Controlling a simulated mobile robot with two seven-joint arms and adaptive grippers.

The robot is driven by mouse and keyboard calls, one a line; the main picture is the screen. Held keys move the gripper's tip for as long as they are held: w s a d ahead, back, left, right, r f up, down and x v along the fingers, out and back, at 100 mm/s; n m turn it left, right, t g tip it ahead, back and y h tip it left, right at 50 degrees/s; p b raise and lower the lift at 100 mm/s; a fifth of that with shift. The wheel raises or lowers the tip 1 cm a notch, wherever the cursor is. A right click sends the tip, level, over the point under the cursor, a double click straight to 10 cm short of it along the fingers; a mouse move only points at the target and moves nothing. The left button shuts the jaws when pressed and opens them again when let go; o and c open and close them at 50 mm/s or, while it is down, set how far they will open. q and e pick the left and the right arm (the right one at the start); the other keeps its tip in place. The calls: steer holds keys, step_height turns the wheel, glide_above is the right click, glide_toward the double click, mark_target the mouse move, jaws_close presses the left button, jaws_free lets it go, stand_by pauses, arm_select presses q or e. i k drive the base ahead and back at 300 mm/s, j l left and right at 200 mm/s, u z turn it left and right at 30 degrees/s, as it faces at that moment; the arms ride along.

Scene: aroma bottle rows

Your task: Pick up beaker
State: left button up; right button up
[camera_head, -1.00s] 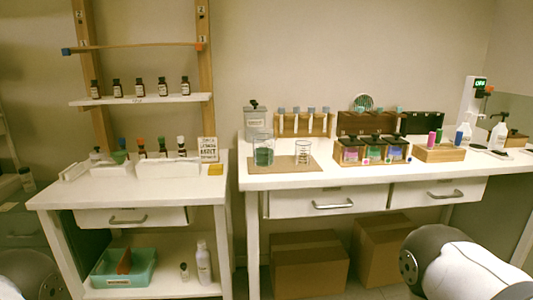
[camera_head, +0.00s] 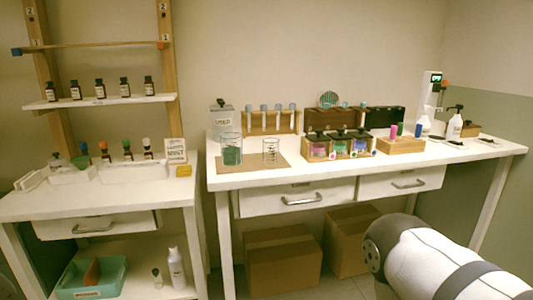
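A large clear beaker (camera_head: 231,150) with green contents in its lower part stands upright on a brown mat (camera_head: 253,164) at the left end of the right-hand table. A smaller clear glass beaker (camera_head: 270,150) with markings stands just to its right on the same mat, apart from it. My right arm enters at the lower right in front of the table, but its gripper is not visible. My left gripper is also out of view.
The right-hand table (camera_head: 340,178) also bears a wooden tube rack (camera_head: 270,122), a bottle box (camera_head: 340,146) and a small wooden box (camera_head: 400,146). A grey canister (camera_head: 221,120) stands behind the large beaker. The table's front strip is clear.

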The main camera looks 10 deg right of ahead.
mark_target(231, 143)
steer(key=i+j+z, duration=0.1)
steer(key=j, duration=0.3)
steer(key=i+j+z, duration=0.1)
steer(key=j, duration=0.3)
steer(key=i+j, duration=0.25)
steer(key=j, duration=0.15)
steer(key=i+j+z, duration=0.15)
steer(key=j, duration=0.25)
steer(key=i+j+z, duration=0.1)
steer(key=j, duration=0.35)
